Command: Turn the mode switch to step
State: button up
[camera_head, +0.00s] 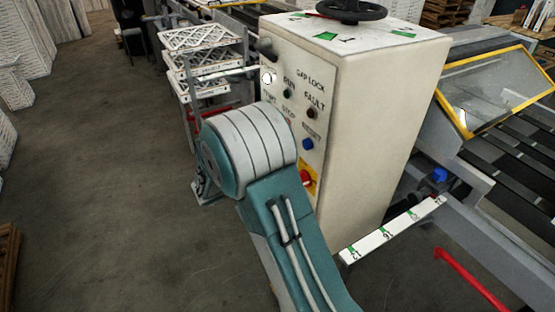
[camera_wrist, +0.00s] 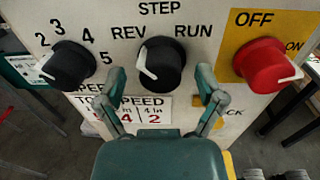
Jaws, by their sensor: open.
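The mode switch (camera_wrist: 161,64) is a black knob with a white pointer, on a light panel in the middle of the wrist view. REV is printed at its upper left, STEP above it and RUN at its upper right. The pointer leans to the upper left, toward REV. My gripper (camera_wrist: 160,76) is open, with one teal finger at each side of the knob's lower part. I cannot tell whether the fingers touch it. In the head view my arm shows in front of the cabinet (camera_head: 385,130), but my gripper and the mode switch are hidden.
A black numbered speed knob (camera_wrist: 68,66) is left of the mode switch. A red OFF/ON knob (camera_wrist: 262,66) on a yellow plate is right of it. The cabinet's side panel carries a blue button (camera_head: 308,144). White crates (camera_head: 200,40) stand behind; open floor (camera_head: 100,150) lies left.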

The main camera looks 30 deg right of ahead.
jog(key=shift+d, duration=0.55)
jog(key=shift+a, duration=0.15)
jog(key=c, duration=1.2)
jog(key=shift+o, duration=0.2)
jog(key=shift+m, duration=0.3)
jog(key=m, duration=0.3)
jog(key=shift+m, duration=2.6)
